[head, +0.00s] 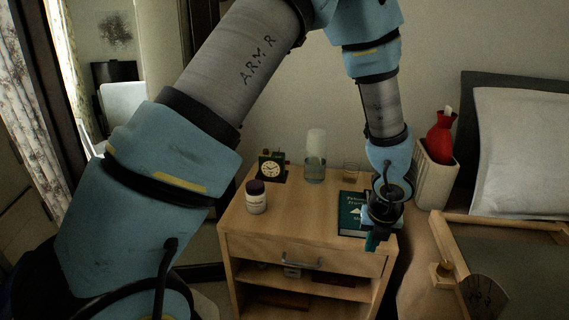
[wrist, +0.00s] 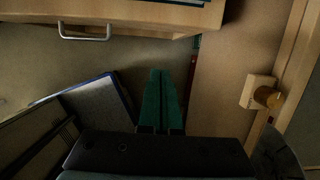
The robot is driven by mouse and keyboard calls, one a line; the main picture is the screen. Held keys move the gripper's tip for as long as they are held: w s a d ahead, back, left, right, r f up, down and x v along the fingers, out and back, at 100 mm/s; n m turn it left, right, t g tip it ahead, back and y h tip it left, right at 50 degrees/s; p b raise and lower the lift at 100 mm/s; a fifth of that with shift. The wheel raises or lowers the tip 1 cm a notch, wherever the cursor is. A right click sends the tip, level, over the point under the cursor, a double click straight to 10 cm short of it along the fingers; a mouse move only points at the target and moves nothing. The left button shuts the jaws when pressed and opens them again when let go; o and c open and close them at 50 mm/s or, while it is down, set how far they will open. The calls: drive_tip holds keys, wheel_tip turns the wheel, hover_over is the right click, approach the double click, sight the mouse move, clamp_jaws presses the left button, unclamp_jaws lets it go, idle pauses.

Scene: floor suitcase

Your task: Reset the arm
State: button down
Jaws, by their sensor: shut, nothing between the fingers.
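My arm reaches from the left over the nightstand and bends down on its right side in the head view. My gripper (head: 371,243) points downward near the nightstand's front right edge, in front of a dark green book. In the wrist view the green fingers of my gripper (wrist: 161,72) lie side by side, shut, with nothing between them. The suitcase itself is hard to make out; an open grey case-like shape with a dark edge (wrist: 98,110) lies below and left of the fingers in the wrist view.
The wooden nightstand (head: 300,222) holds a pill bottle (head: 256,197), a clock (head: 271,167), a glass dispenser (head: 315,170), a small glass (head: 351,171) and the book (head: 349,215). A red vase (head: 439,140) stands in a white holder right. A wooden frame with a knob (head: 442,272) is at right.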

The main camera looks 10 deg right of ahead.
drive_tip(key=w+a+r+n+y+p, duration=0.1)
drive_tip(key=w+a+r+n+p, duration=0.1)
drive_tip(key=w+a+r+n, duration=0.35)
drive_tip(key=w+a+r+n+p, duration=0.2)
drive_tip(key=a+r+n, duration=0.3)
drive_tip(key=a+n, duration=0.3)
drive_tip(key=w+a+r+n+y+p, duration=0.1)
drive_tip(key=w+a+r+n+p, duration=0.1)
drive_tip(key=w+a+r+n, duration=0.45)
drive_tip(key=s+a+r+n+p, duration=0.2)
drive_tip(key=s+a+r+n, duration=0.1)
drive_tip(key=a+n, duration=0.6)
drive_tip(key=s+a+r+n+g+h+p, duration=0.1)
drive_tip(key=s+a+r+n+p, duration=0.2)
drive_tip(key=a+r+n, duration=0.3)
drive_tip(key=a+n, duration=0.3)
drive_tip(key=n, duration=0.1)
drive_tip(key=shift+a+r+n, duration=0.25)
drive_tip(key=shift+a+n, duration=0.1)
drive_tip(key=shift+n, duration=0.05)
